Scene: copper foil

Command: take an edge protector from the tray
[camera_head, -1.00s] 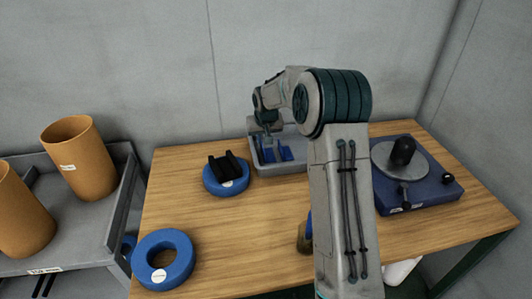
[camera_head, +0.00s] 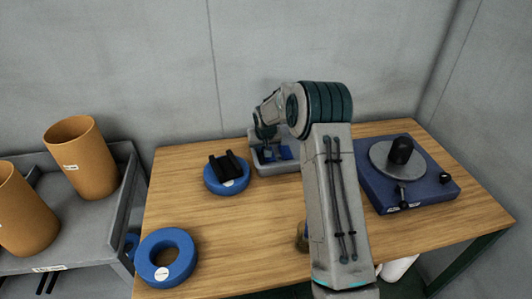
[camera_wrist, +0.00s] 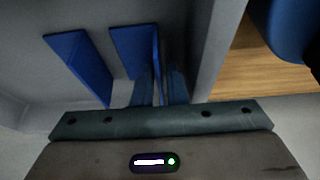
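The grey tray (camera_head: 278,169) stands at the back of the wooden table, partly behind my arm. Blue edge protectors (camera_head: 285,152) are in it. The wrist view shows two angled blue edge protectors, one at the left (camera_wrist: 80,66) and one nearer the middle (camera_wrist: 132,50). My gripper (camera_wrist: 161,78) is down inside the tray, close to the right wall. Its fingers are beside the middle protector and overlap its lower end in the picture. The fingers look close together, but whether they grip the protector is unclear.
A blue ring (camera_head: 226,185) with black pieces on it stands left of the tray. Another blue ring (camera_head: 165,258) lies at the front left. A blue turntable device (camera_head: 408,188) is at the right. Orange cylinders (camera_head: 80,158) stand on a grey cart.

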